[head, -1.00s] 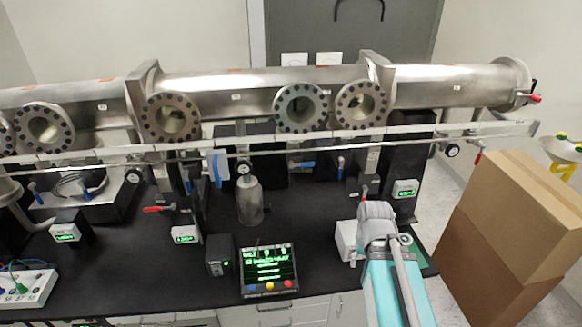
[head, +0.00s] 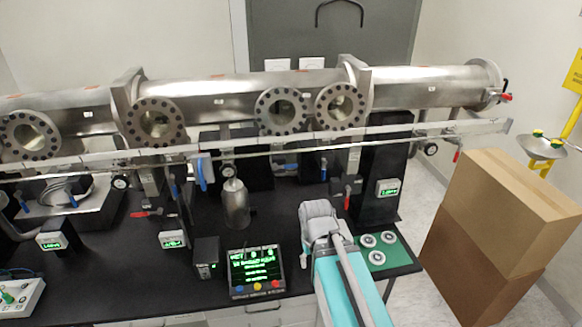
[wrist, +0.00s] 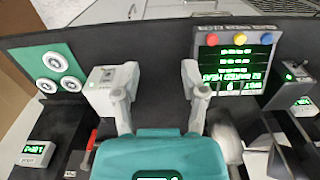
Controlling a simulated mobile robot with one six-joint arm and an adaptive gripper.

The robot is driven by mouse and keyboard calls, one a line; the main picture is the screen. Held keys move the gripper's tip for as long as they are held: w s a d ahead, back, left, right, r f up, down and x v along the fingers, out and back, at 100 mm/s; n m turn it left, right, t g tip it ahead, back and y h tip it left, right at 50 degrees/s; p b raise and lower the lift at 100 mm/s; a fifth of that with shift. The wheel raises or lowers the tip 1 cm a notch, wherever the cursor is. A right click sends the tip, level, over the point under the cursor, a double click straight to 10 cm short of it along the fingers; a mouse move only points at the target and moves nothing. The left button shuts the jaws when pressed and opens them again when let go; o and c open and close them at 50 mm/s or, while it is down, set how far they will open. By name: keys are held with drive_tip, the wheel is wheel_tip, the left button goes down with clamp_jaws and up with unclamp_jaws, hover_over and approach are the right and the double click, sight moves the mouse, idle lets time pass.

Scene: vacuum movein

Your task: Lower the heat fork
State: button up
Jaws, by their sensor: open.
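I cannot tell for sure which part is the heat fork. Below the long steel vacuum tube (head: 235,92) are several levers, including a red-handled one (head: 347,196) at the right and a blue-handled one (head: 202,173) near the middle. My gripper (wrist: 158,72) is open and empty in the wrist view, above the black bench. A small white box (wrist: 103,88) shows beside its left finger. My arm hides the fingertips in the head view.
A control box (head: 256,270) with a lit screen and coloured buttons stands at the bench front. A green mat (head: 399,256) with white discs lies right of my arm. Cardboard boxes (head: 505,215) stand on the right floor. A long rail (head: 270,147) runs below the tube.

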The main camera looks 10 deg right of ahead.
drive_tip(key=n+t+h, duration=1)
drive_tip(key=t+h, duration=0.2)
approach(288, 167)
drive_tip(key=v, duration=0.2)
drive_tip(key=shift+s+a+r, duration=0.15)
drive_tip(key=shift+r, duration=0.2)
drive_tip(key=shift+g+y, duration=0.3)
drive_tip(key=b+x, duration=0.2)
drive_tip(key=x, duration=1.1)
drive_tip(key=shift+w+d, duration=0.25)
drive_tip(key=shift+d, duration=0.05)
